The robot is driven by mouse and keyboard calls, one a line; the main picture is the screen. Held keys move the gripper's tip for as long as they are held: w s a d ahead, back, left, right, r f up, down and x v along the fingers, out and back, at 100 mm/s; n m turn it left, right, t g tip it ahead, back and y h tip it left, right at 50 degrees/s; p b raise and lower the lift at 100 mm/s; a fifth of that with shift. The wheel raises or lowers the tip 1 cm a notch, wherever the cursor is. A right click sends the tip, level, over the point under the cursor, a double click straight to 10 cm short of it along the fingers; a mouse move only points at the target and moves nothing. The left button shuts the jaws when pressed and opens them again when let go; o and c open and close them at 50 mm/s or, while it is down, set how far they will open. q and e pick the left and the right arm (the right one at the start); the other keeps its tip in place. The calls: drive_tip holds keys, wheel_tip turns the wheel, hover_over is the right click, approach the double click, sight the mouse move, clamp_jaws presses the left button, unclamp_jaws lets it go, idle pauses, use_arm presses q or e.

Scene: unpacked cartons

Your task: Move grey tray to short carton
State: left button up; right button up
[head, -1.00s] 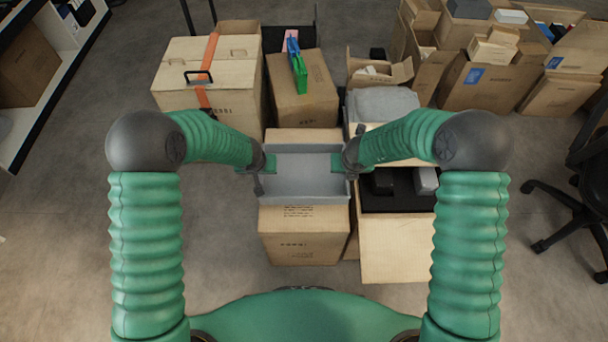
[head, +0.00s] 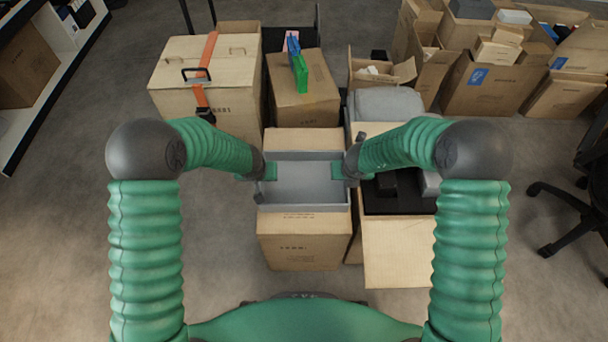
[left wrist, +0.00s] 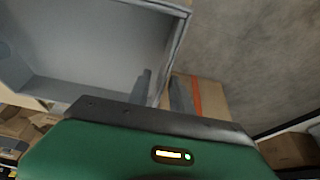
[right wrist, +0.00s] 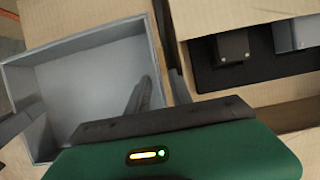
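The grey tray (head: 305,208) is an open rectangular box in the middle of the head view. It is over a brown carton (head: 305,245), probably the short one; I cannot tell whether it rests on it. My left gripper (head: 268,171) is at the tray's left wall and my right gripper (head: 340,170) at its right wall. In the left wrist view the tray wall (left wrist: 178,40) runs between the left fingers (left wrist: 162,88). In the right wrist view the wall (right wrist: 157,50) runs between the right fingers (right wrist: 160,85). Both grippers appear shut on these walls.
An open carton with a black insert (head: 400,252) stands close on the right. A carton with an orange strap (head: 175,85) and one with a green item (head: 318,108) stand behind. A chair (head: 570,215) is at the right edge. Floor is clear at left.

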use_arm(q)
drive_tip(key=v, duration=1.1)
drive_tip(key=shift+s+r, duration=0.15)
drive_tip(key=shift+r, duration=0.05)
use_arm(e)
drive_tip(key=shift+s+r, duration=0.1)
drive_tip(key=shift+r, duration=0.1)
use_arm(q)
drive_tip(key=shift+r, duration=0.1)
use_arm(e)
drive_tip(key=v, duration=1.1)
drive_tip(key=shift+r, duration=0.2)
drive_tip(key=shift+s, duration=0.15)
use_arm(q)
drive_tip(key=shift+s, duration=0.1)
